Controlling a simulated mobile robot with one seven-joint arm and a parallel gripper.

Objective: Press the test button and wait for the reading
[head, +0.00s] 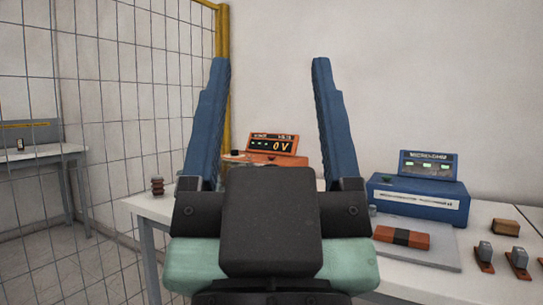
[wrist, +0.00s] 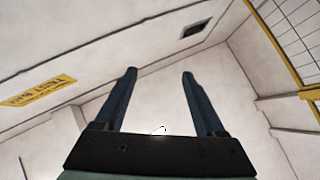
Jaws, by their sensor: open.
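My gripper (head: 269,62) is open and empty, with its two blue fingers wide apart and pointing upward in the head view. The wrist view also shows the open fingers (wrist: 159,73), with only wall and ceiling beyond them. A blue micro-ohm instrument (head: 418,198) stands on the table at the right, with a dark display (head: 429,164) whose green characters are too small to read. A small green spot (head: 387,178) shows on its top left. An orange meter (head: 277,160) behind my gripper reads 0 V on its display (head: 274,145). I cannot tell which part is the test button.
An orange and black block (head: 402,237) lies on a grey plate (head: 440,251). Several small grey-topped pieces (head: 485,254) and a tan block (head: 505,228) sit at right. A ribbed brown piece (head: 157,186) stands at the table's left edge. A wire mesh fence (head: 110,110) rises at left.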

